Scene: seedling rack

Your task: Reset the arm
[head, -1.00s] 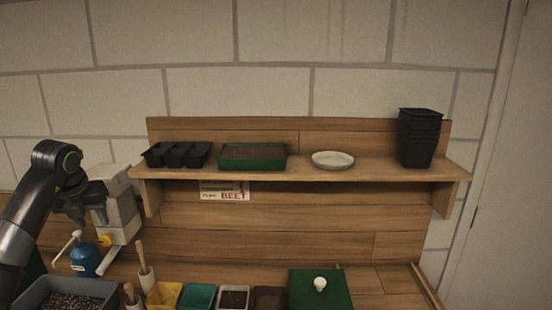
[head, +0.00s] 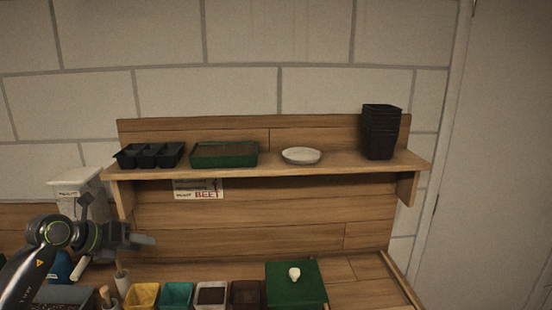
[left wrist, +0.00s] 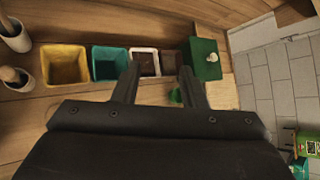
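My left arm comes in from the left in the head view. Its gripper (head: 146,240) is in front of the bench's back boards, below the shelf and the beet label. In the left wrist view the two fingers of my left gripper (left wrist: 158,90) stand wide apart with nothing between them. They point toward the row of small containers on the bench. My right arm and gripper are not in view.
The wooden shelf (head: 340,166) holds a black cell tray (head: 150,155), a green tray (head: 224,154), a white dish (head: 301,155) and stacked black pots (head: 380,132). Below stand a yellow pot (head: 142,295), a teal pot (head: 177,295) and a green box (head: 296,284). A blue bottle is partly hidden behind my arm.

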